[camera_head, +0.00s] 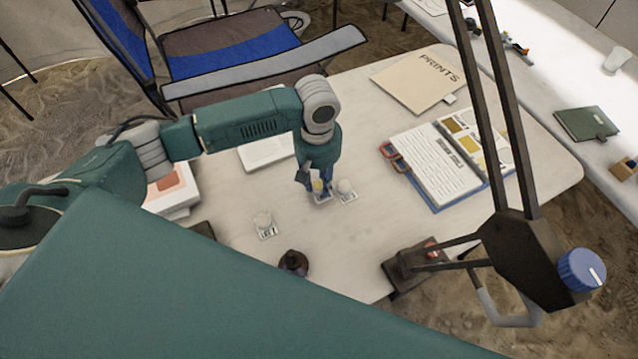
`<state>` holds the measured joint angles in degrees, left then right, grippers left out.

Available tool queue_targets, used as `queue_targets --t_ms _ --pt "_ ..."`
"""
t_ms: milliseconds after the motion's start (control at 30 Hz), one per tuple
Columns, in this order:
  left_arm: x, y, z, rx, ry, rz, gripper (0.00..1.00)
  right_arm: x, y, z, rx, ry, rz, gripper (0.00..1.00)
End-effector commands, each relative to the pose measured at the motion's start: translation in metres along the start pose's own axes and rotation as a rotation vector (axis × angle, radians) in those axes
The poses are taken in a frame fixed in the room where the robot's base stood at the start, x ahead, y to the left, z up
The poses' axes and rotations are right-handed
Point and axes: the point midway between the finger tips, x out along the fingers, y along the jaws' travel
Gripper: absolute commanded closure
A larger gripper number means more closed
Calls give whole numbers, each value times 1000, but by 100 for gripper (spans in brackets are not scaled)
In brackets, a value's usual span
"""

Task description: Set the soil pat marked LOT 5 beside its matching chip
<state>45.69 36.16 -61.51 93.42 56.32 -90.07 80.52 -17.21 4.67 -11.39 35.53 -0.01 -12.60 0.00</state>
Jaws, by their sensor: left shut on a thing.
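My left gripper (316,188) points down over the middle of the table and is shut on a small yellowish pat (318,186), mostly hidden by the fingers. A white label card (323,199) shows just under it; I cannot read it. A pale pat (345,185) sits right beside the gripper with a label card (348,197). Another pale pat (263,217) sits to the lower left with its card (267,233), whose number is too small to read surely. An open chart book (436,165) lies to the right, with brown and yellow chips (466,137) on its right page. My right gripper is not in view.
A dark bottle (293,262) stands at the table's front edge. A black lamp-like arm with a blue knob (581,270) crosses the right side. A PRINTS folder (420,80) lies at the back. Bare table (365,235) lies between the pats and the book.

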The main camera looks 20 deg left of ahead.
Motion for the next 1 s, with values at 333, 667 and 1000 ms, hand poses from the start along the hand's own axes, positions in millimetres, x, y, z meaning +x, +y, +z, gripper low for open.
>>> queue_targets --t_ms 333,667,1000 --pt "18 0 0 0 1 2 94 0 -8 -2 3 3 -9 100" --pt "20 0 0 0 0 1 54 -1 -3 -1 0 1 -3 100" --pt "15 0 -1 1 3 2 54 0 0 0 -2 1 0 100"
